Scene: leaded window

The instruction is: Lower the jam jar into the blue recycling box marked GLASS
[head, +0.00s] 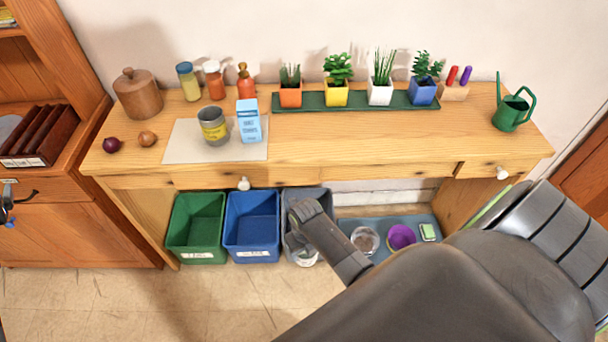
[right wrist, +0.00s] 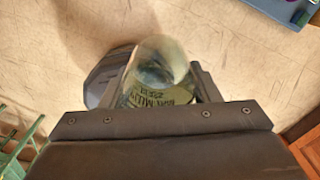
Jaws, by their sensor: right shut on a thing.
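A clear glass jar with a pale green printed label is in the right wrist view (right wrist: 162,70), between the fingers of my right gripper (right wrist: 163,90). The gripper is shut on it. In the head view my right gripper (head: 303,228) hangs in front of the grey box, and the pale bottom of the jar (head: 306,259) shows below it. The blue box (head: 252,226) stands under the desk, left of the gripper. Its front label is too small to read. The jar is outside the blue box.
A green box (head: 196,227) stands left of the blue one, a grey box (head: 318,198) right of it. A blue-grey mat (head: 385,222) with bowls lies farther right. The desk (head: 370,155) overhangs the boxes. The floor (head: 200,300) in front is clear.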

